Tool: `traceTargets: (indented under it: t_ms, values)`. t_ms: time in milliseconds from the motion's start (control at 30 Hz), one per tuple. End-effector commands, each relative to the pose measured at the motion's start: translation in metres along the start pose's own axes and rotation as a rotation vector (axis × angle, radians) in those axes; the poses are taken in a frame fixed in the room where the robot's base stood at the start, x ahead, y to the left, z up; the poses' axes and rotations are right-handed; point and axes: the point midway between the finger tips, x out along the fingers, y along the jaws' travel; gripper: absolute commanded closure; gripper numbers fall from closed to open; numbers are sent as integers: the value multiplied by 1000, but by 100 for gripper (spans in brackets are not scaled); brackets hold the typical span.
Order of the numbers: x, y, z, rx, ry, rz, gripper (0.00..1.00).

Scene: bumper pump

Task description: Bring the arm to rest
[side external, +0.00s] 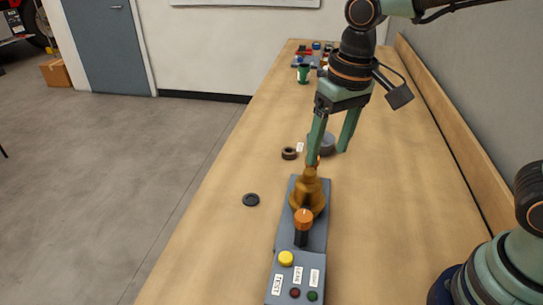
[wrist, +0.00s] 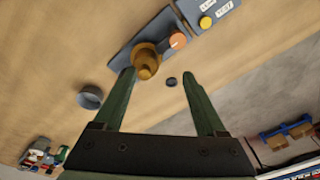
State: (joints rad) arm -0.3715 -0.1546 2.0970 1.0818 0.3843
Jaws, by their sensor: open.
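My gripper (side external: 328,157) is open and empty, with its fingers pointing down above the table, just behind the brass bell-shaped piece (side external: 309,194). In the side view the left finger overlaps the top of that piece; whether they touch I cannot tell. In the wrist view the brass piece (wrist: 147,60) lies near the fingertips of my gripper (wrist: 158,72), closer to the left one. The brass piece stands upright on a grey panel (side external: 317,238). In front of it is an orange-topped knob (side external: 303,218), also in the wrist view (wrist: 178,40).
The panel's near end has a yellow button (side external: 286,258), small red and green buttons and labels. A dark disc (side external: 251,200), a brown ring (side external: 289,153) and a grey cylinder (wrist: 90,98) are on the table. A green cup (side external: 303,74) and clutter stand far back. A wall runs along the right.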

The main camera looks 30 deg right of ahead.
Motion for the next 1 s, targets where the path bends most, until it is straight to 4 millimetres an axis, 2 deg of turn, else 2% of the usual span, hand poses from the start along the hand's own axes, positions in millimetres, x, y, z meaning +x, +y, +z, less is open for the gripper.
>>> traceTargets:
  t_ms: [33,200,400,600,1000]
  values:
    - [-8,17,0,9,45,-10,26]
    - [-25,65,8,1,189,-16,26]
    - [-34,106,20,-12,325,14,26]
    - [-36,122,26,-21,381,38,26]
    - [-36,122,26,-23,383,39,26]
